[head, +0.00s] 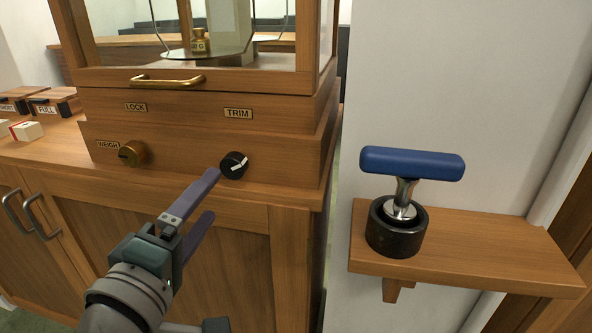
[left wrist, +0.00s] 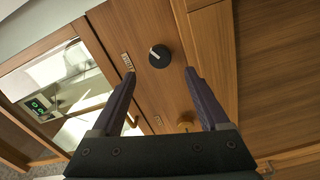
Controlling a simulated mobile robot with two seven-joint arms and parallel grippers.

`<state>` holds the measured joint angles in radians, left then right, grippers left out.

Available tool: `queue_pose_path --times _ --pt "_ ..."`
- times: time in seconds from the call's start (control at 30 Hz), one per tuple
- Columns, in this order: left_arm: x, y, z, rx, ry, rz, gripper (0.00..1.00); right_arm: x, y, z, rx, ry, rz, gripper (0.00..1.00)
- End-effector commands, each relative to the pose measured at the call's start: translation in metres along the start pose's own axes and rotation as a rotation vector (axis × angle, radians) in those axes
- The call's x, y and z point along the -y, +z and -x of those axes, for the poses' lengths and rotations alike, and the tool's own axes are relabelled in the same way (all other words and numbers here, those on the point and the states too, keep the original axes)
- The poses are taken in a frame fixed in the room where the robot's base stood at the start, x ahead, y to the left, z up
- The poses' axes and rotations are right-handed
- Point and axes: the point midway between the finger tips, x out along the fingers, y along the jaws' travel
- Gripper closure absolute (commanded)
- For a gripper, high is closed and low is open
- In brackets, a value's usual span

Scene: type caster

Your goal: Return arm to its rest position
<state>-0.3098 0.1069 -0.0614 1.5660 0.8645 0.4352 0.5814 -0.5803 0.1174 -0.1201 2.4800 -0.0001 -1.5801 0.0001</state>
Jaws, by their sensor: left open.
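My left gripper (head: 208,212) reaches up from the bottom of the head view, in front of the wooden balance case. It is open and empty. In the left wrist view its two purple fingers (left wrist: 160,85) stand apart, with the black TRIM knob (left wrist: 159,56) beyond them in the space between. In the head view the black TRIM knob (head: 234,165) has a white pointer mark and sits just above and right of the upper fingertip. The gap between fingertip and knob is small. My right gripper does not show in either view.
The balance case (head: 200,110) stands on a wooden cabinet (head: 240,230). A brass WEIGH knob (head: 132,153) and brass handle (head: 168,81) stick out from its front. At right, a wall shelf (head: 480,255) bears a black caster-like cup (head: 396,236) with a blue-handled tool (head: 411,164).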

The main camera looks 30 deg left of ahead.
Motion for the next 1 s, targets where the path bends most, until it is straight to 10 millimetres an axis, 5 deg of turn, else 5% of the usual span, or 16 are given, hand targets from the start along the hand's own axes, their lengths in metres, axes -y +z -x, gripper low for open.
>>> queue_pose_path --times 0.2,0.77,1.0 --pt "0.000 0.000 0.021 0.001 0.000 -0.001 0.22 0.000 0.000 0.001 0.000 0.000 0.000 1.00" --pt "-0.005 0.003 0.022 0.019 0.000 -0.012 0.22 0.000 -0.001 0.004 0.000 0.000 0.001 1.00" --pt "-0.063 0.062 0.037 0.387 -0.038 -0.286 0.22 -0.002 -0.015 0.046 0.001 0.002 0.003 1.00"
